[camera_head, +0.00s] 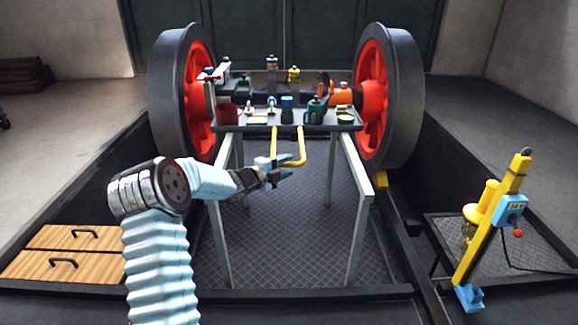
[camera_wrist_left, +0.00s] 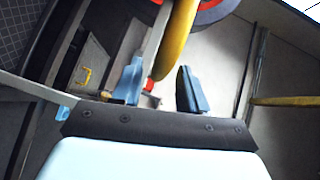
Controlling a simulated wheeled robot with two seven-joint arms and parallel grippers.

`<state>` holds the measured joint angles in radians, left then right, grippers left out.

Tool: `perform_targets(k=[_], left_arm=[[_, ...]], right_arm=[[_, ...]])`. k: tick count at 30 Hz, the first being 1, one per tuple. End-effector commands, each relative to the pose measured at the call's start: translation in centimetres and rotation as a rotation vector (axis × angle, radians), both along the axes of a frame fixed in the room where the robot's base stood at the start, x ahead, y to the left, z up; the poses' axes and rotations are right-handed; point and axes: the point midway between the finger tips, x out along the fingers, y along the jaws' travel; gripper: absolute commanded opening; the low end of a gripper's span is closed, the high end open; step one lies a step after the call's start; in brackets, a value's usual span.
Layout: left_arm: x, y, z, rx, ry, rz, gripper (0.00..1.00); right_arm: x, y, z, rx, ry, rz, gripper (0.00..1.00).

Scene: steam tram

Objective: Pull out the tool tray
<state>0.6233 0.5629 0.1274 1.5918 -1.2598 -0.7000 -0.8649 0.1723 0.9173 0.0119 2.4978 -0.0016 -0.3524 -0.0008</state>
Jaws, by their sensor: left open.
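The tool tray (camera_head: 256,128) is a dark, shallow tray holding several small items, at the far end of two pale rails between the wheels. A yellow U-shaped handle (camera_head: 275,146) hangs from its front. My left gripper (camera_head: 289,172) is open and empty, close to the lower part of the handle. In the left wrist view, a thick yellow bar (camera_wrist_left: 176,42) reaches down toward the gap between the open fingers (camera_wrist_left: 163,88). I cannot tell whether it touches them. My right gripper is out of view.
The pale rails (camera_head: 356,165) stand on legs above a patterned pit floor (camera_head: 288,240). Big red-spoked wheels (camera_head: 393,95) flank the tray. Wooden panels with black handles (camera_head: 65,264) lie at lower left. A yellow post with a blue box (camera_head: 509,211) stands at right.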

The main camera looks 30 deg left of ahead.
Motion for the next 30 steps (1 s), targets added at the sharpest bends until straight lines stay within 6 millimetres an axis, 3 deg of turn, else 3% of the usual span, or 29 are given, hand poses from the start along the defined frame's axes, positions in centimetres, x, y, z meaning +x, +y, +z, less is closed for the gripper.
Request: perform_targets(k=[6,14,23,30], left_arm=[[1.7,-0.4,-0.3,0.0,0.0,0.001,0.43],[1.8,-0.4,-0.3,0.0,0.0,0.001,0.43],[1.8,-0.4,-0.2,0.0,0.0,0.001,0.0],[1.8,-0.4,-0.2,0.001,-0.001,0.001,0.0]], right_arm=[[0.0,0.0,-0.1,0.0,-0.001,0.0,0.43],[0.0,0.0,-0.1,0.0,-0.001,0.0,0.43],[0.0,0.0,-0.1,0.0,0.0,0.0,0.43],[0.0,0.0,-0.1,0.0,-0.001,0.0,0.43]])
